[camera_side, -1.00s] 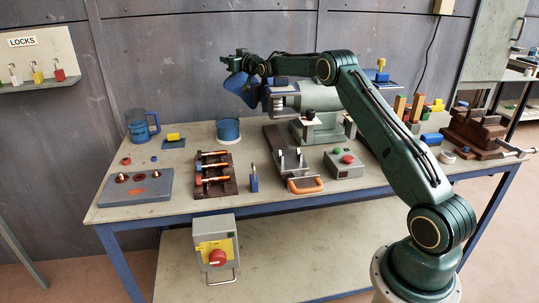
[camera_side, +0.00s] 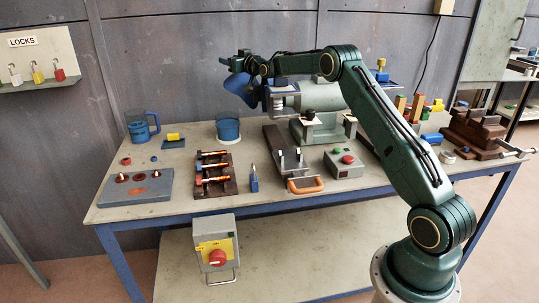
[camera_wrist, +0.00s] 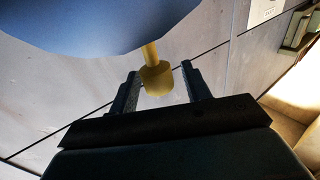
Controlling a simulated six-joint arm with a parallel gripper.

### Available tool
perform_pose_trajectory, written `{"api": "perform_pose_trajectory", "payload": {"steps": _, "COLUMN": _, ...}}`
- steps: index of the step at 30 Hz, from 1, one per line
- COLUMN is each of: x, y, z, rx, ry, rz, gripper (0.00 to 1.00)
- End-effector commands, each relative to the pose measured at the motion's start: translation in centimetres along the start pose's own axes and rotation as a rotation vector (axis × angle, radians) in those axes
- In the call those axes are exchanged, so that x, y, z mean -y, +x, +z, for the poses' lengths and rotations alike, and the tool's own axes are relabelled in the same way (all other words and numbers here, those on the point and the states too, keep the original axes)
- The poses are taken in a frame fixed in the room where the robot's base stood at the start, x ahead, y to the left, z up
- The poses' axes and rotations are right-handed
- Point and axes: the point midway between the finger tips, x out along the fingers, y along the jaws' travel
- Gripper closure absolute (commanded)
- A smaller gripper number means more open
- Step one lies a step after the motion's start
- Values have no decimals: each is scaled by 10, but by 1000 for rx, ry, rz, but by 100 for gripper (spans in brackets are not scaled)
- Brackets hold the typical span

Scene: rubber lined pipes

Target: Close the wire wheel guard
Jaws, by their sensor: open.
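The blue wire wheel guard (camera_side: 238,85) is at the left end of the grey-green bench grinder (camera_side: 320,97), tilted out to the left of the wheel area. In the wrist view the guard (camera_wrist: 90,22) fills the top, and a yellow knob (camera_wrist: 157,80) on a short stem sticks out from it. My gripper (camera_side: 226,61) is at the guard's upper left side. In the wrist view my gripper (camera_wrist: 160,72) is open, with the knob between its two fingers and a gap visible on each side. The wheel itself is mostly hidden in the side view.
A blue round tub (camera_side: 228,130) stands below the guard. A wooden rack with orange-handled tools (camera_side: 214,174), a blue padlock (camera_side: 253,180) and a button box (camera_side: 343,162) lie in front. Another blue guard with a yellow knob (camera_side: 381,64) is at the grinder's right.

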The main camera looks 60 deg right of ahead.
Motion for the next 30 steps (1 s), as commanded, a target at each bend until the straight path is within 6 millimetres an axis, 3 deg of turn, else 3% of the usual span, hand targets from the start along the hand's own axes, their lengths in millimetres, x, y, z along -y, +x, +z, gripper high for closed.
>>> {"api": "perform_pose_trajectory", "payload": {"steps": 21, "x": 0, "y": -52, "z": -1, "rx": -1, "ry": 0, "rz": 1, "gripper": 52}}
{"api": "perform_pose_trajectory", "payload": {"steps": 30, "x": 0, "y": -64, "z": 0, "rx": -1, "ry": 1, "rz": 0, "gripper": 52}}
